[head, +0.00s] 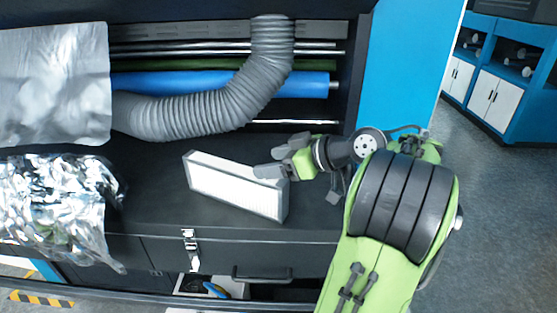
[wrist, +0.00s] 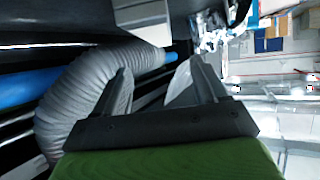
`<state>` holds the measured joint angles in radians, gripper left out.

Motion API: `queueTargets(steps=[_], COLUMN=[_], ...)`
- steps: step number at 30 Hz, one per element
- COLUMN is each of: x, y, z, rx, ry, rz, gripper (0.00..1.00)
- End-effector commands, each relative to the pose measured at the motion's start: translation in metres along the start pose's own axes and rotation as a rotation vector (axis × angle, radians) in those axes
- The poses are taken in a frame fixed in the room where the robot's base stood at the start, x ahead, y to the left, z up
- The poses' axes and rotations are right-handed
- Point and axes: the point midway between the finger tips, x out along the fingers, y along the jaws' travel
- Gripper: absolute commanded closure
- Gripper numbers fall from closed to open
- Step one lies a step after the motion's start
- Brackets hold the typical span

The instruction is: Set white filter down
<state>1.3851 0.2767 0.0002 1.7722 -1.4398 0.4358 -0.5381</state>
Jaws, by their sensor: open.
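The white filter (head: 232,187) is a flat rectangular panel with a pale grey frame. In the head view it is on the dark counter, its broad white face toward the front and its long side running down to the right. My gripper (head: 266,160) is at the filter's upper right edge, with one finger overlapping it in the picture; I cannot tell whether they touch. In the wrist view the two fingers of my gripper (wrist: 163,82) are spread apart. A pale shape shows between them, and I cannot tell what it is.
A grey corrugated hose (head: 215,108) arches behind the filter, in front of a blue roll (head: 170,83) in the rack. Silver foil sheets (head: 50,85) cover the left side. An open drawer (head: 285,292) is below the counter. Bare counter lies left of the filter.

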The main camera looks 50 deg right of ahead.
Motion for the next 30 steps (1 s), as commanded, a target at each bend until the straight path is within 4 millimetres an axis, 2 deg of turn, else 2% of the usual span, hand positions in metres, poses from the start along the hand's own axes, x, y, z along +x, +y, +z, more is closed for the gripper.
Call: queueTargets(steps=[3, 9, 13, 15, 17, 21, 23, 24, 26, 30], x=[-0.012, -0.019, -0.018, -0.007, 0.012, 0.054, 0.063, 0.065, 0.065, 0.046], y=[0.001, 0.0, -0.002, -0.011, -0.028, -0.093, -0.122, -0.142, -0.169, -0.225], z=[0.0, 0.0, -0.001, -0.004, -0.008, -0.011, -0.007, -0.004, 0.004, 0.029], rx=[0.002, 0.001, 0.001, 0.004, 0.012, 0.043, 0.056, 0.062, 0.072, 0.097], ry=[0.002, 0.001, -0.003, -0.032, -0.086, -0.269, -0.34, -0.382, -0.44, -0.539], rz=[0.0, -0.002, -0.005, -0.015, -0.029, -0.036, -0.025, -0.014, 0.008, 0.07], gripper=[0.28, 0.28, 0.28, 0.28, 0.28, 0.28, 0.28, 0.28, 0.28, 0.28])
